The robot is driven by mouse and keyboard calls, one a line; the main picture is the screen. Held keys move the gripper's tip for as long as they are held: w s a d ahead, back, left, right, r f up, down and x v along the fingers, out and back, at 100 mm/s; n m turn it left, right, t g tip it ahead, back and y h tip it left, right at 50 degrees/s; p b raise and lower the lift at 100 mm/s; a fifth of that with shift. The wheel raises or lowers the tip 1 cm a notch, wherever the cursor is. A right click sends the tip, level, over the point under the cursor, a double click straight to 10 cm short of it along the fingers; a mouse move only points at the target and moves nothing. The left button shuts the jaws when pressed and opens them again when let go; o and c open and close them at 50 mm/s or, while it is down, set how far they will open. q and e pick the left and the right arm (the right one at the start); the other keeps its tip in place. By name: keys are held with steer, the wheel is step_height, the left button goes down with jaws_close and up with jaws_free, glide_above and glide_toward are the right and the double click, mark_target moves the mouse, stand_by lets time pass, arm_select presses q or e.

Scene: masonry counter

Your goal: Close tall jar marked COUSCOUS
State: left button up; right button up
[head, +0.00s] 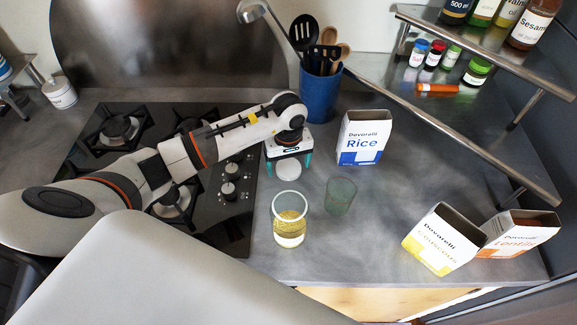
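A tall clear glass jar (289,222) stands upright on the counter, partly filled with yellowish grains. Its top looks open, and no marking on it is readable from here. A pale round lid (288,171) is behind the jar, apart from it, and appears to lie on the counter. My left gripper (288,167) is above and around the lid, with its teal fingers spread to either side. Small gaps show between the fingers and the lid. My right gripper is not in view.
A greenish empty glass (340,196) stands right of the jar. A rice box (362,138), a couscous box (441,240) and a lentil box (520,234) stand farther right. A blue utensil pot (320,95) is behind; the stove (225,225) is left.

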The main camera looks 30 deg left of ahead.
mark_target(289, 167)
arm_select(q)
steer(key=c, duration=0.9)
step_height(289, 167, up, 10)
steer(key=b, duration=0.3)
